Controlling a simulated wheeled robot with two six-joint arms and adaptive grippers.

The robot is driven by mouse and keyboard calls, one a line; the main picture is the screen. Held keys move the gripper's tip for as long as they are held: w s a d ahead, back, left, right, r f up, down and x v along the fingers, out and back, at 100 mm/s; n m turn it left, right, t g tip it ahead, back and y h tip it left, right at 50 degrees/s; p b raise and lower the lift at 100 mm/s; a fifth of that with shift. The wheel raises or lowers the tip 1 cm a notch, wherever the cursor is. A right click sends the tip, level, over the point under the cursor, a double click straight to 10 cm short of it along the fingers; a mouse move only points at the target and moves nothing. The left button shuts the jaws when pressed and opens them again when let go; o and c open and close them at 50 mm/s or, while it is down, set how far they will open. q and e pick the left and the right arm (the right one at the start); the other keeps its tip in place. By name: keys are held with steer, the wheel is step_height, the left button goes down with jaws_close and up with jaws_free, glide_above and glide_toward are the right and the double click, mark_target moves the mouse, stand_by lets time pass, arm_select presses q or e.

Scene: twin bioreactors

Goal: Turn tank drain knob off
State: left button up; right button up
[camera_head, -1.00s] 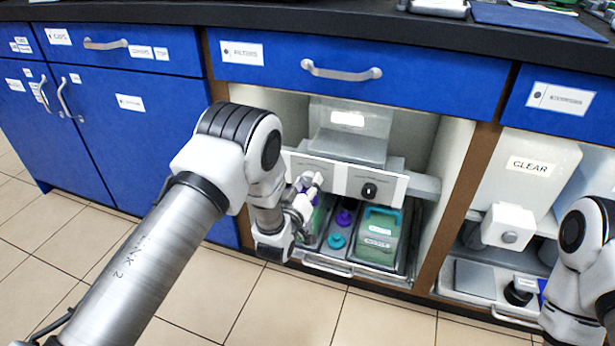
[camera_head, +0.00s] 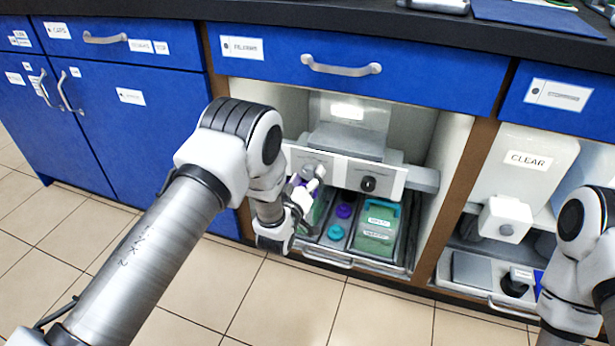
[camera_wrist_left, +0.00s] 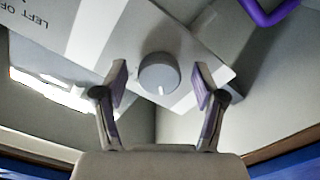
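A round grey knob (camera_wrist_left: 158,73) with a pointer line sits on a white panel (camera_wrist_left: 190,45) in the left wrist view. Printed text beginning "LEFT OF" shows upside down on the panel's left part. My left gripper (camera_wrist_left: 159,84) is open. Its two purple-padded fingers stand one on each side of the knob, with a gap on both sides. In the head view my left gripper (camera_head: 308,183) is at the left end of the white panel (camera_head: 341,172), partly covering it. My right gripper is out of view.
Below the panel, a tray holds a green container with a teal handle (camera_head: 377,228), a teal cap (camera_head: 336,232) and a purple cap (camera_head: 344,211). A brown cabinet post (camera_head: 462,200) stands to the right. A purple handle (camera_wrist_left: 268,12) shows in the wrist view's upper right.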

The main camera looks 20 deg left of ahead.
arm_select(q)
steer(key=s, duration=1.2)
steer(key=shift+a, duration=0.2)
